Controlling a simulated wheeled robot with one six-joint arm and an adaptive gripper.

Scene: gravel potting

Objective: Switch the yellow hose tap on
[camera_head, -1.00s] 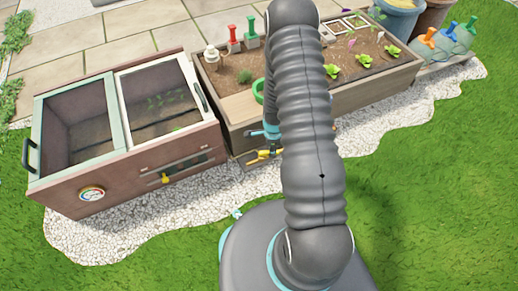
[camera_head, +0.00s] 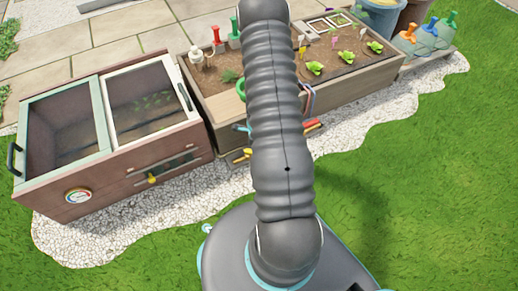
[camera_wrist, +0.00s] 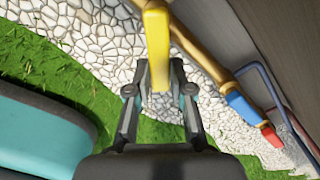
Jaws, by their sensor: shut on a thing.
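The yellow hose tap's lever (camera_wrist: 157,45) stands up between my gripper's fingers in the wrist view. My gripper (camera_wrist: 160,80) is shut on it, with one finger on each side. The lever's lower end is partly hidden between the fingers. A brass pipe (camera_wrist: 200,55) runs beside it along the wooden wall, with a blue tap (camera_wrist: 245,108) and a red tap (camera_wrist: 271,136) farther along. In the head view, a yellow piece of the tap row (camera_head: 240,156) shows left of my arm, which hides most of the gripper.
The planter box (camera_head: 215,100) stands behind the taps. A cold frame (camera_head: 130,165) with a dial (camera_head: 78,196) and a yellow knob (camera_head: 152,180) is at left. White gravel (camera_head: 90,245) and grass (camera_head: 430,200) lie in front.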

